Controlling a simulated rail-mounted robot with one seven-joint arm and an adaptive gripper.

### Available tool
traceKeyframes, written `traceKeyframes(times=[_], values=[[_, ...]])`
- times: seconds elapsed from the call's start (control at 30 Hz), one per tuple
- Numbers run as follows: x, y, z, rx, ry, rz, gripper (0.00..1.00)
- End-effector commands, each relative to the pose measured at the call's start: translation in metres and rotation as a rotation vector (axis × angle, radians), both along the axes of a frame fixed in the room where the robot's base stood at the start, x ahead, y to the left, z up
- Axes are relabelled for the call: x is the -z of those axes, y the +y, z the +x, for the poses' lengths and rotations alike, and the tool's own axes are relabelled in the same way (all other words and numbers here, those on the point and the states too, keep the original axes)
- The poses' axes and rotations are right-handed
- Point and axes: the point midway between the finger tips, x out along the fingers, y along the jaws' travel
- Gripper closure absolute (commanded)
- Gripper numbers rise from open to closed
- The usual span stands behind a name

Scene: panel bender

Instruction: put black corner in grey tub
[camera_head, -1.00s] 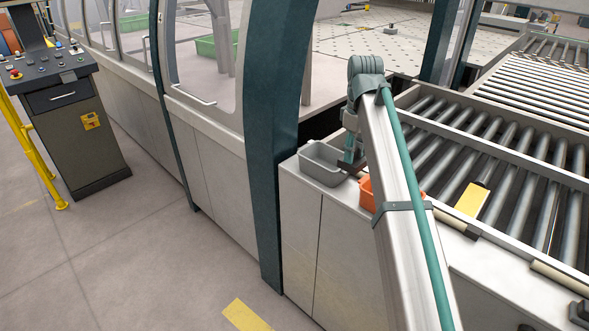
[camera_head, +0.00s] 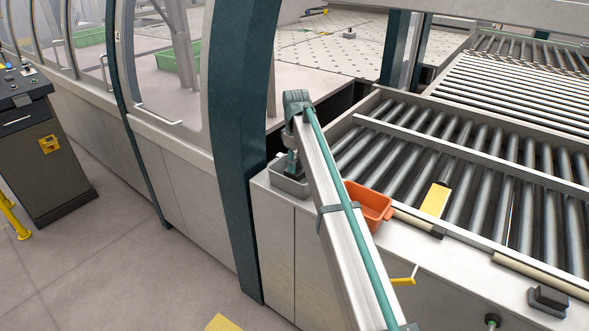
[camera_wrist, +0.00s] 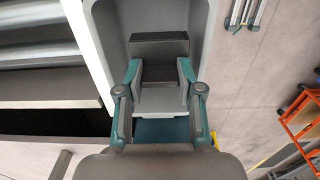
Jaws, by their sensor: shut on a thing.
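My gripper (camera_head: 291,170) reaches down over the grey tub (camera_head: 280,184) on the machine's ledge. In the wrist view, my gripper (camera_wrist: 160,72) is shut on the black corner (camera_wrist: 159,48), a dark angled piece between the teal-tipped fingers. The tub's pale walls (camera_wrist: 201,25) stand around the corner in that view. The corner appears to be over or inside the tub; whether it touches the tub's floor I cannot tell. In the head view, the gripper and arm hide the corner and part of the tub.
An orange tub (camera_head: 374,204) stands just right of the grey tub, partly behind my arm. A roller conveyor (camera_head: 440,160) with a yellow piece (camera_head: 435,200) lies further right. A dark teal pillar (camera_head: 236,150) rises close to the left of the grey tub.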

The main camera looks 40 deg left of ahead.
Motion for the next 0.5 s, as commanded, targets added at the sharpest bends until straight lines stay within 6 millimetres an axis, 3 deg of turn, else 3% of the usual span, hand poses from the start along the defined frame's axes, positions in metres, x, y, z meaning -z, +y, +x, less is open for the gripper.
traceKeyframes(times=[0.27,0.5], values=[[0.014,0.011,0.007,0.000,0.001,-0.001,0.87],[0.043,0.010,0.006,0.000,0.000,0.000,0.87]])
